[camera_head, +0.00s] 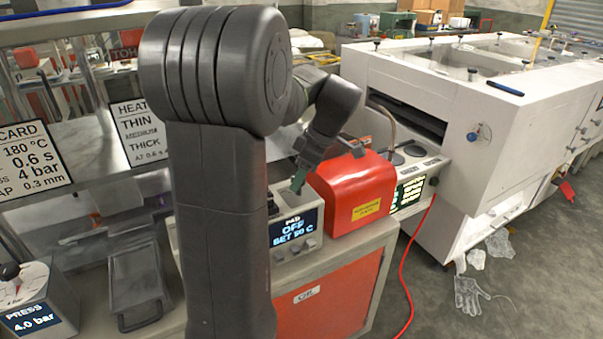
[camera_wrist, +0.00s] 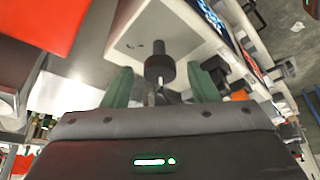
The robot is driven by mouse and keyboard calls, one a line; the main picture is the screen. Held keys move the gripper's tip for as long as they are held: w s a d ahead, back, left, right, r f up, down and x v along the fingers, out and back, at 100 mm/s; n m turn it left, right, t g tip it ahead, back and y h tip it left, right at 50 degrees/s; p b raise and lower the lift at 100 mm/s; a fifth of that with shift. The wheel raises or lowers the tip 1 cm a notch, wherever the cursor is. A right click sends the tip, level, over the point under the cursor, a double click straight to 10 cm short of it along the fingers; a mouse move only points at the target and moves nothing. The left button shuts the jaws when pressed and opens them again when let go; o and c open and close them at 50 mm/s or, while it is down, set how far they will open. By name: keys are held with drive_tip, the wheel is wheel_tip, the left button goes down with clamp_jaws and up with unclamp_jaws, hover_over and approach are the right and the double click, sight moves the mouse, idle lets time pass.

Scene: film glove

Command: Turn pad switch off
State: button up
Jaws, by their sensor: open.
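The pad control box (camera_head: 312,216) is a pale box on the bench, and its screen (camera_head: 293,228) reads "PAD OFF" and a set temperature line. In the wrist view, a black switch (camera_wrist: 159,66) with a pale thin tip stands out from the pale box top (camera_wrist: 135,42). My gripper (camera_head: 297,186) is just above the box. Its green fingers (camera_wrist: 161,88) are open, one on each side of the switch, with visible gaps. The switch is not clear in the head view, where my arm and gripper are in front of it.
A red box (camera_head: 352,190) with a yellow label stands right beside the pad box. A press box (camera_head: 35,308) and a dark tray (camera_head: 135,285) are at left. A large white machine (camera_head: 430,95) fills the right. A red cable (camera_head: 408,262) hangs off the bench.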

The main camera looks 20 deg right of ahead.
drive_tip(key=v, duration=1.3)
drive_tip(key=shift+d+r, duration=0.15)
drive_tip(key=shift+r, duration=0.2)
drive_tip(key=shift+s, duration=0.1)
drive_tip(key=x, duration=1.4)
drive_tip(key=shift+r, duration=0.1)
